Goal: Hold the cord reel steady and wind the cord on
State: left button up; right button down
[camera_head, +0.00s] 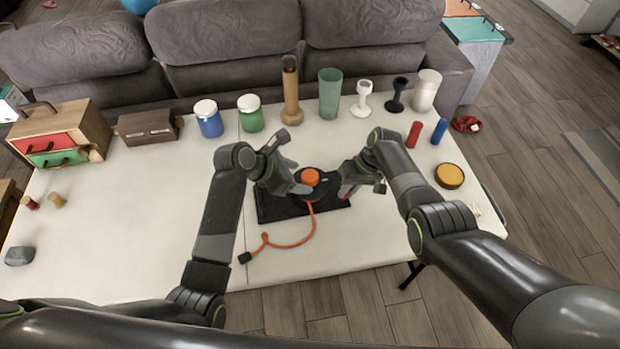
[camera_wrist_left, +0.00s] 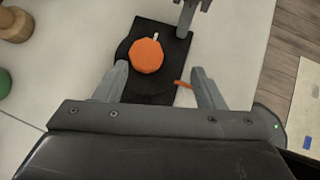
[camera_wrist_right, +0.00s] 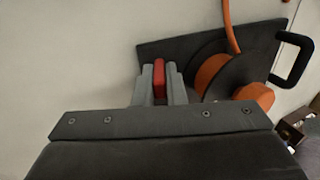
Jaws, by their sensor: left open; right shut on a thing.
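The cord reel has an orange hub (camera_head: 310,177) and a dark drum on a black base plate (camera_head: 275,208) on the table. It also shows in the right wrist view, with orange windings (camera_wrist_right: 210,73) and a black loop handle (camera_wrist_right: 297,58). The loose orange cord (camera_head: 290,245) curves over the table's front to a black plug (camera_head: 244,257). My left gripper (camera_head: 296,178) is open at the reel's left; in its wrist view the reel's orange part (camera_wrist_left: 148,56) lies just beyond the spread fingers. My right gripper (camera_head: 350,184) is shut on a small red knob (camera_wrist_right: 159,75).
Jars (camera_head: 208,120), a wooden bottle (camera_head: 291,95), a green glass (camera_head: 329,94) and candle holders line the back. Red (camera_head: 414,134) and blue (camera_head: 439,131) cylinders and a yellow-topped disc (camera_head: 449,175) stand right. The table's left front is mostly clear.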

aim_at(306, 179)
pick_arm(q)
jog(key=s+a+n+t, duration=0.4)
jog(key=s+n+t, duration=0.1)
jog(key=s+t, duration=0.1)
jog(key=shift+h, duration=0.4)
jog(key=x, duration=1.2)
jog(key=shift+w+a+f, duration=0.15)
jog(key=shift+a+f, duration=0.05)
jog(key=shift+f, duration=0.15)
jog(key=c, duration=1)
